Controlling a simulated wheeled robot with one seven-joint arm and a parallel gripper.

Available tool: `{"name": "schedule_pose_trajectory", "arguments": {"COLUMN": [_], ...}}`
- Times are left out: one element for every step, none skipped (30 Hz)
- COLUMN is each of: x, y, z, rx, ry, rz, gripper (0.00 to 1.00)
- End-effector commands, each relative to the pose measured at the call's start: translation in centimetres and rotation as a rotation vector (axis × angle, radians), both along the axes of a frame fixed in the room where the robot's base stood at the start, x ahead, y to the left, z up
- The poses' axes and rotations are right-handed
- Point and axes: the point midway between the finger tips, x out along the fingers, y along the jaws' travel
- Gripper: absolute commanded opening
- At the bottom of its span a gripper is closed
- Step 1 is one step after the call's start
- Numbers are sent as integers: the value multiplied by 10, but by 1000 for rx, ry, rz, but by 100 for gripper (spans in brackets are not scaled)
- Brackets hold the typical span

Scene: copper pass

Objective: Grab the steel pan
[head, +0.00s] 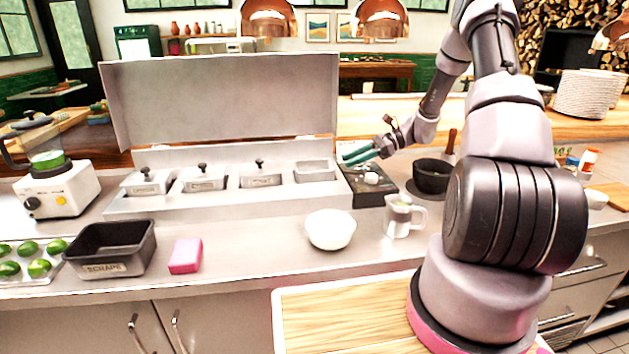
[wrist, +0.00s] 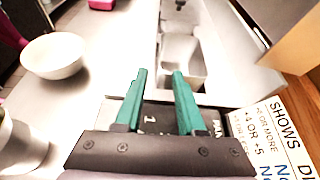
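A steel pan (head: 315,172) without a lid sits at the right end of the steel rail (head: 150,208) on the counter. It looks empty in the wrist view (wrist: 183,48), ahead of the fingertips. Three lidded pans, one of them the left pan (head: 146,183), stand in the same rail to its left. My gripper (head: 358,153) has teal fingers and hangs just right of the open pan, over a black box-like device (head: 368,190). In the wrist view, my gripper (wrist: 159,74) is open, with a clear gap and nothing between the fingers.
A raised steel lid (head: 220,100) stands behind the rail. A white bowl (head: 331,230), a steel jug (head: 400,215), a pink sponge (head: 186,255) and a dark scraps bin (head: 112,248) stand in front. A black mortar (head: 432,176) is to the right. A printed card (wrist: 272,135) lies beside my gripper.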

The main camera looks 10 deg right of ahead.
Motion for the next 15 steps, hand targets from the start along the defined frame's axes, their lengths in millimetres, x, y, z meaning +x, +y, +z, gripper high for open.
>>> {"name": "schedule_pose_trajectory", "arguments": {"x": [0, 0, 0, 0, 0, 1, 1, 1, 1, 1, 1, 1, 1, 1, 1], "y": [7, 11, 17, 22, 27, 32, 36, 39, 43, 46, 47, 49, 51, 53, 58], "z": [-4, -5, -8, -10, -11, -14, -15, -17, -18, -19, -20, -21, -22, -23, -24], "rx": [5, 6, 7, 5, 5, 5, 4, 4, 4, 4, 3, 2, 2, 3, 3], "ry": [4, 4, 4, 4, 4, 4, 3, 3, 4, 4, 4, 4, 3, 4, 4], "rz": [1, 1, 1, 2, 3, 1, 1, 1, 1, 1, 1, 1, 1, 1, 1], "gripper": [39, 39, 39, 39, 39, 39, 39, 39, 39, 39, 39, 39, 39, 39, 39]}}
